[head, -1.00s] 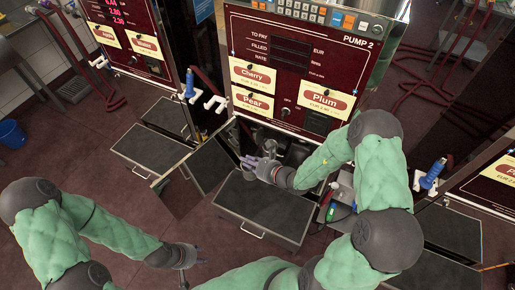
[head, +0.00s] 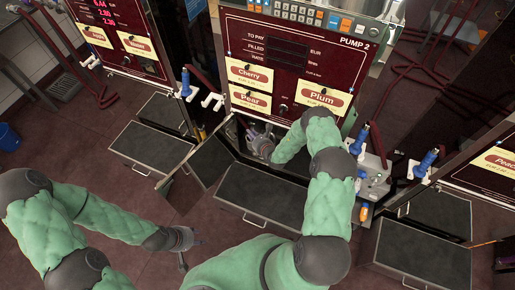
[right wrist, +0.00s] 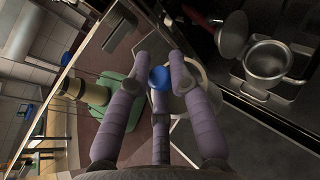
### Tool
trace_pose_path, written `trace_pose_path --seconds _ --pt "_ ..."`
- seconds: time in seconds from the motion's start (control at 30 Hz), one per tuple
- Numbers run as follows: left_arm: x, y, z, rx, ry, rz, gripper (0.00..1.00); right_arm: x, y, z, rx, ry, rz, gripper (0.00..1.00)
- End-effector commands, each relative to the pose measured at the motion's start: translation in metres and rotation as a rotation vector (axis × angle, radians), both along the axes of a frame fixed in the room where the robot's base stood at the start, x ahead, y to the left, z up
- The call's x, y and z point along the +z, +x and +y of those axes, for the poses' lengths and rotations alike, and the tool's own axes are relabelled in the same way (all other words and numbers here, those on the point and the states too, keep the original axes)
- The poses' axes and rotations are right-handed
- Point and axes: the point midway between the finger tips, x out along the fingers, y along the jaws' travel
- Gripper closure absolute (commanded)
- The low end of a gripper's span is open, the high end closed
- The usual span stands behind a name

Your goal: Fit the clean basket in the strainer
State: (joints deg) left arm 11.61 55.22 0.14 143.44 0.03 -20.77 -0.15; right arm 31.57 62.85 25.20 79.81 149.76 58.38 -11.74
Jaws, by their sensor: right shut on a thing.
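My right gripper (right wrist: 158,75) has its purple fingers closed around a blue-topped piece (right wrist: 160,78). A pale round rim shows just behind it, which looks like the basket (right wrist: 194,92), partly hidden by the fingers. The strainer (right wrist: 267,60) appears as an open metal cup with side lugs, to the right of the gripper and apart from it. In the head view my right gripper (head: 260,136) reaches into the open bay under PUMP 2, and what it holds is too small to make out. My left gripper (head: 192,238) hangs over the floor at the lower left, away from these things.
The bay's side door (head: 209,160) is open, and a dark tray (head: 262,195) lies in front.

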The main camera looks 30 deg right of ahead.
Motion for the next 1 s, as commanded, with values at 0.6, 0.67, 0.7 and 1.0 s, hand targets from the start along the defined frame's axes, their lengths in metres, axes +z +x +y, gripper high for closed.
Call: trace_pose_path --seconds 0.6,0.67,0.7,1.0 --pt "0.037 0.000 0.000 0.000 0.000 0.000 0.60 -0.112 -0.012 -0.019 -0.253 0.003 0.006 0.97" --pt "0.038 0.000 0.000 0.000 0.000 0.000 0.60 -0.118 -0.015 -0.020 -0.267 0.003 0.006 0.97" --pt "0.039 0.000 0.000 0.000 0.000 0.000 0.60 -0.121 -0.016 -0.020 -0.274 0.002 0.007 0.97" --pt "0.031 0.000 0.000 0.000 0.000 0.000 0.60 -0.129 -0.014 -0.025 -0.289 0.001 0.004 0.97"
